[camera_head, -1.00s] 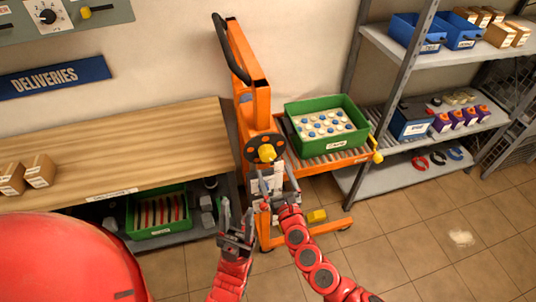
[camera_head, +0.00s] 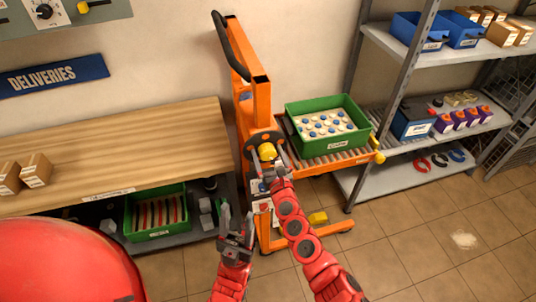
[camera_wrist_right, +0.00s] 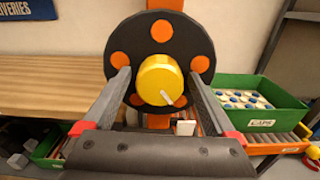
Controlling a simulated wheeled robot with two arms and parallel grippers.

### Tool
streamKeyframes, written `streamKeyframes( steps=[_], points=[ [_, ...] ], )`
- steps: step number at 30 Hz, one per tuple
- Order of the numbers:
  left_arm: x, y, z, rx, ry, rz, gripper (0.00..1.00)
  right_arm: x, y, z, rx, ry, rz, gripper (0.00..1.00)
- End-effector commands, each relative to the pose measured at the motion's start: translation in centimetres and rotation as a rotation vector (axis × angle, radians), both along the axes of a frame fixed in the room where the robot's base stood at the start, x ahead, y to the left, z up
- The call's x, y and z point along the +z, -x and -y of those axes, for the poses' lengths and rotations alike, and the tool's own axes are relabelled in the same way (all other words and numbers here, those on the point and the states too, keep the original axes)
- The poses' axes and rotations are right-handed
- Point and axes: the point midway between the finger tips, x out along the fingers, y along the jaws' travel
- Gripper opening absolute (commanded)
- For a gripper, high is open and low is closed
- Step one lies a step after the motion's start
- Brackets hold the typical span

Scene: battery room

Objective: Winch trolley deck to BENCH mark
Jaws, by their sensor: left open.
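The orange winch trolley (camera_head: 260,95) stands between the bench and the shelf rack. Its roller deck (camera_head: 348,161) carries a green crate (camera_head: 345,143) of white and blue caps and sits lower than the bench top. The black winch wheel (camera_wrist_right: 185,45) with orange spots has a yellow knob (camera_wrist_right: 160,75) at its front. My right gripper (camera_wrist_right: 160,88) is open, with its fingers either side of the knob and small gaps visible. In the head view it (camera_head: 270,168) partly hides the wheel. My left gripper (camera_head: 236,220) is open and empty, lower left. I cannot make out a BENCH mark.
The wooden bench (camera_head: 130,145) is at left, with small boxes (camera_head: 36,170) on top and another green crate (camera_head: 150,233) below. The shelf rack (camera_head: 402,115) is at right.

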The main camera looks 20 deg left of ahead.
Motion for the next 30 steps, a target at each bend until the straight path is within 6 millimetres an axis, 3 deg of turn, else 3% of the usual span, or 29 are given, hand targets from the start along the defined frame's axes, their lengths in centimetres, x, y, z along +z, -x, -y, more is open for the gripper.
streamKeyframes(
  steps=[1, 13, 22, 30],
  points=[
    [0.00, 0.00, 0.00, 0.000, 0.000, 0.000, 0.50, 0.00, 0.01, -0.01, 0.000, 0.000, 0.000, 0.80],
    [0.00, 0.00, 0.00, 0.000, 0.000, 0.000, 0.50, 0.01, 0.02, -0.02, 0.001, 0.000, 0.000, 0.10],
    [-0.12, 0.00, 0.00, 0.000, 0.000, 0.000, 0.50, 0.00, 0.04, -0.04, 0.001, -0.036, -0.023, 0.10],
    [-0.47, 0.00, 0.00, 0.000, 0.000, 0.000, 0.50, -0.05, 0.03, -0.03, 0.001, -0.176, -0.118, 0.10]
  ],
)
